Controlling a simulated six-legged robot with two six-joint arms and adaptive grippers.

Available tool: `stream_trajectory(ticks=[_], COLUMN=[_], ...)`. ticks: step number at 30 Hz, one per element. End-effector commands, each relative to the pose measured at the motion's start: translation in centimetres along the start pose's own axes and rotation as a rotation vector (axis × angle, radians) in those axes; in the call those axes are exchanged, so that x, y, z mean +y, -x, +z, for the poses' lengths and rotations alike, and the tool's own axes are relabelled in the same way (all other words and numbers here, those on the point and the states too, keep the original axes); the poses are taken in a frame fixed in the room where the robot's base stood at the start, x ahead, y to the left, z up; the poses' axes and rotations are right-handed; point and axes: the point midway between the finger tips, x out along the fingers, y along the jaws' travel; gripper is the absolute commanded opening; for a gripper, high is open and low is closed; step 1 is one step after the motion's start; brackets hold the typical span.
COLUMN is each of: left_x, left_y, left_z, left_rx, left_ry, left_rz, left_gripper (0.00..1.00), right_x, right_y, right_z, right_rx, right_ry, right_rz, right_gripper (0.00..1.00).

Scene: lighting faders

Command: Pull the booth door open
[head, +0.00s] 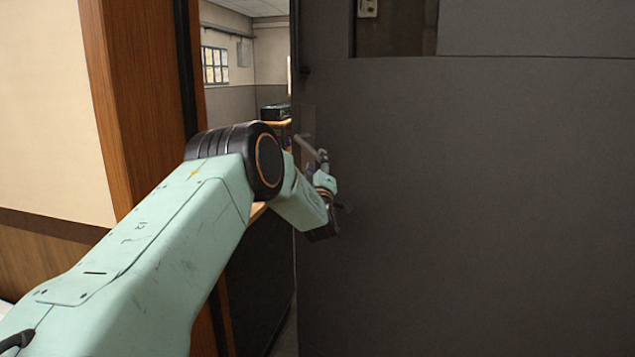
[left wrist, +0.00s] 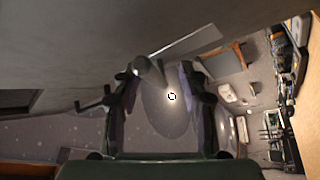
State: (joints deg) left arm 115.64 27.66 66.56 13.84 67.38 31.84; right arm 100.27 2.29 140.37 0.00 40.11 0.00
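The booth door (head: 480,190) is a large dark grey panel filling the right of the head view. It stands ajar, with a gap at its left edge. A grey lever handle (head: 307,146) sits near that edge. My left gripper (head: 323,160) is at the handle, small and partly hidden by my wrist. In the left wrist view, my left gripper's (left wrist: 160,90) two dark fingers stand apart. The handle (left wrist: 150,72) shows at the fingertips, nearer the left finger; whether it touches is unclear. My right gripper is not in view.
A wooden door frame (head: 150,100) and cream wall stand left of the gap. Through the gap is a room with a window (head: 215,65) and a dark item on a cabinet (head: 275,112). The door has a window opening (head: 395,28) at its top.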

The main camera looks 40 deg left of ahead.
Motion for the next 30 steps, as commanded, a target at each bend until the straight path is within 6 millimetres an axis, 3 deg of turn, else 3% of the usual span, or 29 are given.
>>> stream_trajectory(ticks=[15,30], left_x=[-0.1,0.0], left_y=[6.8,7.8], left_z=[0.0,-0.1], left_rx=[-0.004,0.0], left_ry=[-0.001,0.0], left_rz=[-0.003,0.001], left_gripper=[0.4,0.39], right_x=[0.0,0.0], right_y=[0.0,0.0], right_z=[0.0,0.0], right_rx=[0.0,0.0], right_ry=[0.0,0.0], right_rz=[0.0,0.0], right_gripper=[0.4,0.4])
